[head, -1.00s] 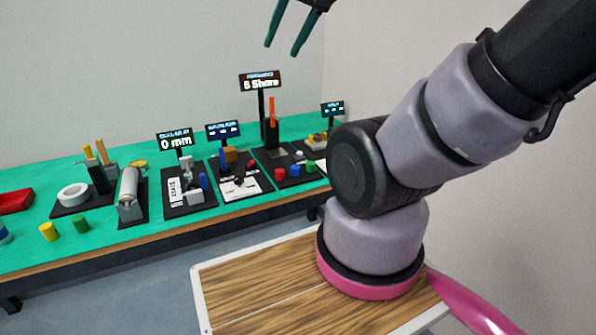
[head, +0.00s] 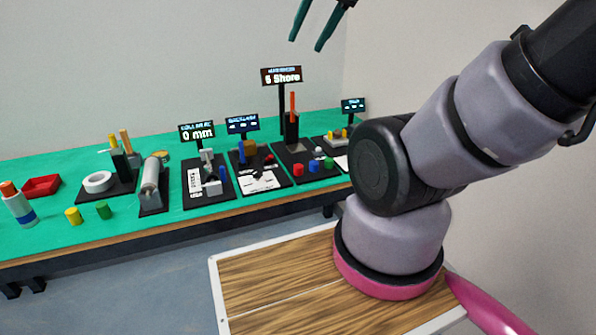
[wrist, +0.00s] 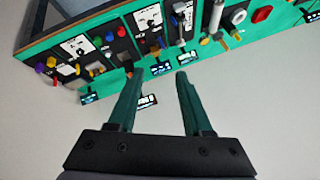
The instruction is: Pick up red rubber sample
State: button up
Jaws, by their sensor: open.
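The red rubber sample (head: 298,169) is a small red cylinder on a black station mat on the green bench in the head view. A blue sample (head: 313,166) and a green sample (head: 329,163) stand in a row to its right. A small red piece, likely the same sample, shows in the wrist view (wrist: 120,32). My gripper (head: 305,45) is at the top of the head view, high above the bench and well apart from the samples. Its two green fingers are spread and empty, as the wrist view (wrist: 159,75) also shows.
A tall post with a "5 Shore" sign (head: 281,75) stands just behind the samples. Other stations with signs, a white ring (head: 98,181), a red tray (head: 41,187) and a bottle (head: 18,206) stand to the left. The bench front edge is clear.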

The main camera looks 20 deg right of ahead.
jog(key=o, duration=0.3)
jog(key=shift+o, duration=0.8)
jog(key=shift+w+f, duration=0.1)
jog(key=w+d+f+m+g+y, duration=0.25)
jog(key=w+f+m+y, duration=0.25)
jog(key=w+f+m, duration=0.85)
jog(key=m+t, duration=0.2)
jog(key=m, duration=0.7)
send_near(299, 166)
jog(key=shift+h, duration=0.3)
jog(key=x, duration=0.4)
jog(key=shift+a+f, duration=0.2)
jog(key=shift+f, duration=0.05)
jog(key=shift+a+r+x, duration=0.1)
jog(key=shift+x, duration=1.35)
jog(key=shift+a+r+x, duration=0.15)
jog(key=shift+x, duration=1.25)
